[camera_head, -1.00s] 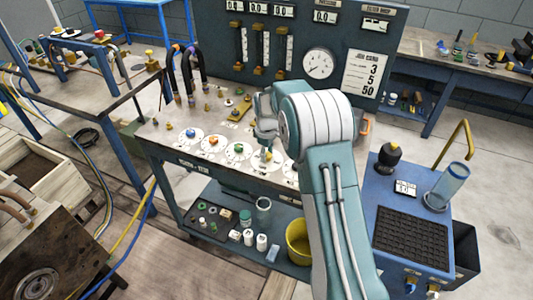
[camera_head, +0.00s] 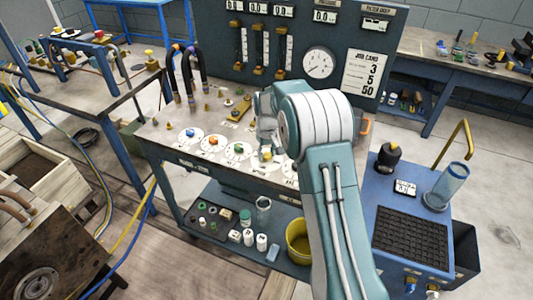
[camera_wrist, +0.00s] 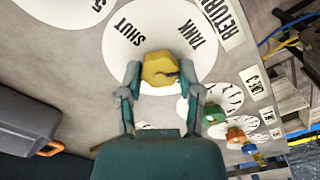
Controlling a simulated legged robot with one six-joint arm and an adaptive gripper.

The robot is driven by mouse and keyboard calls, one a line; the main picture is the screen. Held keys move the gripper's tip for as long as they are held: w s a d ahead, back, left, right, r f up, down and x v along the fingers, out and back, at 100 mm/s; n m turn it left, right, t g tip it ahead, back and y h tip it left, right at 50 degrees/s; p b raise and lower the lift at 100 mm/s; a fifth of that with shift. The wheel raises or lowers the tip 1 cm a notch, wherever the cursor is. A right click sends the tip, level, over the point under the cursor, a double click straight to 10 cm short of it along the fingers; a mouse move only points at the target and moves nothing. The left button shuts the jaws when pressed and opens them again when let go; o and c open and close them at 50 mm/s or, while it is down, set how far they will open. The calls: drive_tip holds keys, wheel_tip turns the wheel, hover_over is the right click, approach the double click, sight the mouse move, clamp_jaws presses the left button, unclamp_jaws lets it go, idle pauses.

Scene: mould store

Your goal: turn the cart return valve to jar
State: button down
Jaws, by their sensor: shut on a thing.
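The return valve is a yellow knob (camera_wrist: 160,68) on a round white dial (camera_wrist: 125,35). The dial reads SHUT and TANK, and a RETURN label (camera_wrist: 222,20) stands beside it. JAR cannot be read; the lower dial is hidden by my gripper. My gripper (camera_wrist: 158,75) is shut on the yellow knob, one finger on each side. A dark notch shows on the knob's right side; which mark it points to is unclear. In the head view my gripper (camera_head: 266,152) is over the front of the cart top, and my arm partly covers the dials there.
Green (camera_wrist: 213,113), orange (camera_wrist: 235,136) and blue (camera_wrist: 252,149) knobs stand on neighbouring dials in a row. Black hoses (camera_head: 190,70) rise from the cart top at the left. The gauge panel (camera_head: 300,40) stands behind. A yellow bucket (camera_head: 298,240) is on the lower shelf.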

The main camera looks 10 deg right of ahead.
sight(266, 153)
drive_tip(key=m, duration=1.1)
drive_tip(key=shift+m, duration=0.4)
drive_tip(key=shift+w, duration=0.1)
drive_tip(key=shift+c, duration=1.3)
unclamp_jaws()
drive_tip(key=shift+f, duration=0.1)
wheel_tip(266, 153, up, 12)
drive_tip(key=shift+a, duration=0.1)
